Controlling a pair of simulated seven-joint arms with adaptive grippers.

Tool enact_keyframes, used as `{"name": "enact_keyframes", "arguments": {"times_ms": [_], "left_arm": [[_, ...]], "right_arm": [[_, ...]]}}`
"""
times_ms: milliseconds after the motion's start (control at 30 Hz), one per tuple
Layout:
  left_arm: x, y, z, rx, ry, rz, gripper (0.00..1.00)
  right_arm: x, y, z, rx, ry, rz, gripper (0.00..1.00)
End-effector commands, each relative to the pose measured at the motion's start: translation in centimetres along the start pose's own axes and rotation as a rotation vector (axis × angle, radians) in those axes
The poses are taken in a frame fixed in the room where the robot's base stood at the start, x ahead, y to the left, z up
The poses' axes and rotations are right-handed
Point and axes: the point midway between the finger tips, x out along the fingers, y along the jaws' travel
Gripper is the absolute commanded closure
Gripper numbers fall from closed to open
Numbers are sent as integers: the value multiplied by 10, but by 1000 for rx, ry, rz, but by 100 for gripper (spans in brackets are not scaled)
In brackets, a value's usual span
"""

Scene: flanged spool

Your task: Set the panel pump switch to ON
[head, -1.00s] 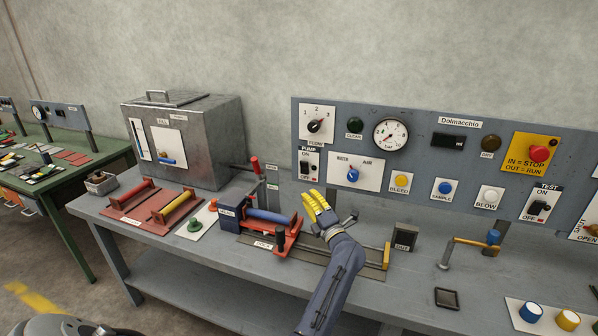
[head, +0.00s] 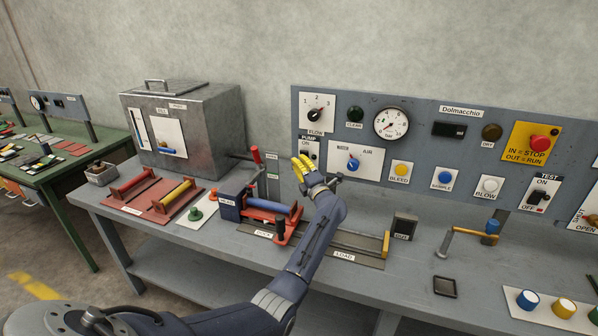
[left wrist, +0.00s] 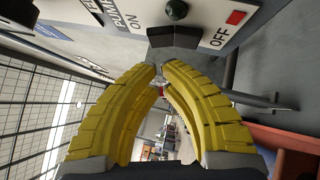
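The pump switch (head: 309,156) is on a white plate at the left end of the grey panel, partly hidden by my left gripper in the head view. In the left wrist view its dark rounded knob (left wrist: 176,10) shows at the top, between the ON and OFF lettering, with a red square beside OFF. I cannot tell its setting. My left gripper (head: 302,165) has yellow ribbed fingers and is just below and in front of the switch. In the left wrist view its fingertips (left wrist: 159,68) come together with nothing between them, apart from the knob. My right gripper is out of view.
The flow dial (head: 316,114) is above the switch and the water/air selector (head: 352,164) is to its right. A red-handled lever (head: 256,155) stands close to the left. The spool cradle (head: 269,210) is below on the bench.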

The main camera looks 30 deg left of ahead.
Motion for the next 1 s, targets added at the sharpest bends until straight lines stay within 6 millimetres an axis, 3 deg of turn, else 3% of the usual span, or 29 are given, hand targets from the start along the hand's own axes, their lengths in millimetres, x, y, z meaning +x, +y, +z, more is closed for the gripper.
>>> {"name": "enact_keyframes", "arguments": {"times_ms": [233, 733, 1000], "left_arm": [[10, 0, 10, 0, 1, 0, 100], [12, 0, 12, 1, 2, -2, 100], [16, 2, 16, 80, 14, -88, 100]], "right_arm": [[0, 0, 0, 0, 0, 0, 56], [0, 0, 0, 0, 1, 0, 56], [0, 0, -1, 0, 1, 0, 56]]}}
